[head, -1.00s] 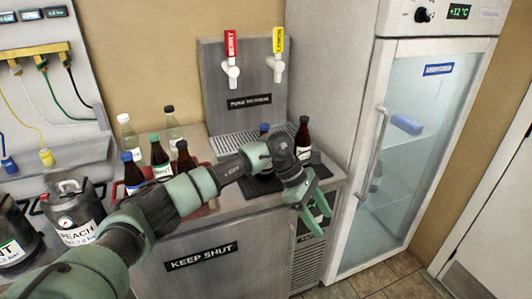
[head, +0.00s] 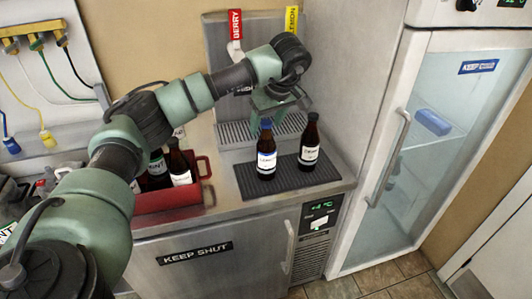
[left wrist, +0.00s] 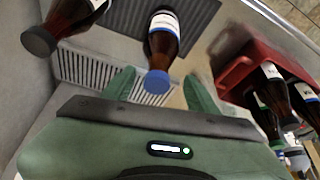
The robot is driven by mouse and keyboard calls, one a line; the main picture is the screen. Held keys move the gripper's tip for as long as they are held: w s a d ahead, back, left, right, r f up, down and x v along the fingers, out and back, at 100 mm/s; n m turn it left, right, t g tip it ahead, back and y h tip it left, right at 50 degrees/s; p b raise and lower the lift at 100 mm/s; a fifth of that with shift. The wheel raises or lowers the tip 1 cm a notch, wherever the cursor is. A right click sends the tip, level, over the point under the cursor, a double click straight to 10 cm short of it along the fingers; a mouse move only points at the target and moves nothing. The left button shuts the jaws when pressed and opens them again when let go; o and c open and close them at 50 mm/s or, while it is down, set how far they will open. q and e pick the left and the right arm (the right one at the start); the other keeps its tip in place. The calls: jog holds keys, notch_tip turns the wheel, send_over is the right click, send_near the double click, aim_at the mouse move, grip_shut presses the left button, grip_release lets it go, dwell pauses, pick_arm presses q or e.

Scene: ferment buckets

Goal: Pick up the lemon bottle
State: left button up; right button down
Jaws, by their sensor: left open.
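A brown bottle with a blue cap and a white and blue label (head: 266,160) stands upright on the dark mat; its small lettering looks like LEMON but is blurred. In the left wrist view the same bottle (left wrist: 163,38) has its cap between the two fingertips in the picture. My left gripper (head: 281,108) is open and empty, just above and behind the cap; I cannot tell whether it touches. A second brown bottle with a dark cap (head: 309,145) stands close on its right. My right gripper is not in view.
The dark ribbed mat (head: 246,186) lies on the steel counter before a drip grate (head: 232,136) and the tap panel. A red crate (head: 168,202) with several bottles is to the left. A glass-door fridge (head: 425,140) stands at the right.

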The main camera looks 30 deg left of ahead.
aim_at(266, 151)
pick_arm(q)
jog(key=x, duration=0.3)
jog(key=shift+w+a+p, duration=0.2)
jog(key=shift+w+p, duration=0.1)
jog(key=shift+p, duration=0.1)
jog(key=shift+a+f, duration=0.15)
jog(key=shift+f, duration=0.25)
jog(key=c, duration=1)
grip_shut()
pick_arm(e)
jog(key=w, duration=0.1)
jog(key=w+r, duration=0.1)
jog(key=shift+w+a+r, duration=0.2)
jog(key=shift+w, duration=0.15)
pick_arm(q)
jog(key=shift+f, duration=0.1)
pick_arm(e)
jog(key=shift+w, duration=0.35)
